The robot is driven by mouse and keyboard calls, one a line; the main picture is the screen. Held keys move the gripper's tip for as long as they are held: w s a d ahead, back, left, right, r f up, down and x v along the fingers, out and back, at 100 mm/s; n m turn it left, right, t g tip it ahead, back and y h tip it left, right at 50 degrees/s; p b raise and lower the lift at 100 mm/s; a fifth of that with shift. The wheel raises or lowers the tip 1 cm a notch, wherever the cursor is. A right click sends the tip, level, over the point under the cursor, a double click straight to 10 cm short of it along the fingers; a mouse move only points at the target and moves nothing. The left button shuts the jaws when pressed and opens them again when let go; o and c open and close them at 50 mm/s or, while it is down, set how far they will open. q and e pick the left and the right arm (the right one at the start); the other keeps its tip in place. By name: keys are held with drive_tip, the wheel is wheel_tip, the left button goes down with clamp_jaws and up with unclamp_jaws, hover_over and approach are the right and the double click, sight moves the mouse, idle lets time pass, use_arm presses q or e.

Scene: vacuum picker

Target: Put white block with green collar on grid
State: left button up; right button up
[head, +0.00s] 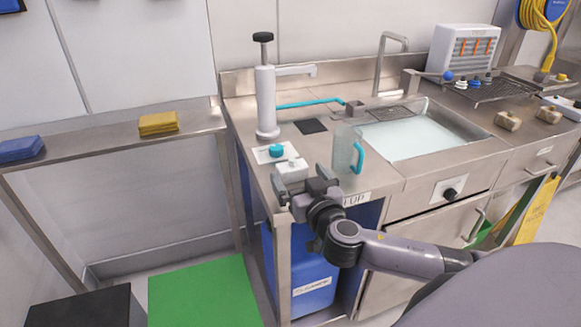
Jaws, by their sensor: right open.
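A white block (291,171) with a small light top stands near the front left corner of the steel counter; I cannot make out a green collar on it. My right gripper (301,187) is open at this block, one finger on each side in the picture, partly covering its lower part. I cannot tell whether the fingers touch it. A dark wire grid (486,93) lies on the counter at the back right, beyond the sink. Small pieces with blue, white and yellow parts stand along its back side. My left gripper is not in view.
A teal knob (277,151) on a white plate sits just behind the block. A clear jug (346,149) with a teal handle stands close right of the gripper. A white pump stand (266,102), a dark pad (311,126) and a water-filled sink (415,137) are further back.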

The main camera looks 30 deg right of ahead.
sight(294, 164)
drive_tip(key=shift+f+p+x, duration=0.2)
drive_tip(key=shift+p+x, duration=0.35)
drive_tip(key=shift+x, duration=2.4)
drive_tip(key=shift+d, duration=0.15)
drive_tip(key=c, duration=1.1)
drive_tip(key=shift+s+r, duration=0.1)
drive_tip(key=shift+s+r, duration=0.5)
drive_tip(key=s+a+r, duration=0.1)
drive_tip(key=s+r, duration=0.1)
drive_tip(key=s, duration=0.2)
drive_tip(key=s+a+r, duration=0.1)
drive_tip(key=s+r, duration=0.1)
drive_tip(key=s, duration=0.2)
drive_tip(key=s+a+r, duration=0.1)
drive_tip(key=s+r, duration=0.2)
drive_tip(key=s, duration=0.1)
drive_tip(key=shift+s+a, duration=0.15)
drive_tip(key=shift+s, duration=0.15)
drive_tip(key=shift+s+a+f+n+t+y+p, duration=0.2)
drive_tip(key=shift+a+f+n+y, duration=0.45)
drive_tip(key=shift+a, duration=1)
drive_tip(key=shift+s+a+f+n+y+p, duration=0.15)
drive_tip(key=shift+a+f+n+y+p, duration=0.2)
drive_tip(key=shift+a+f+y, duration=0.75)
drive_tip(key=shift+s+a+f+n+t+y+p, duration=0.15)
drive_tip(key=shift+a+f+n+y+p, duration=0.2)
drive_tip(key=shift+a+f, duration=1.2)
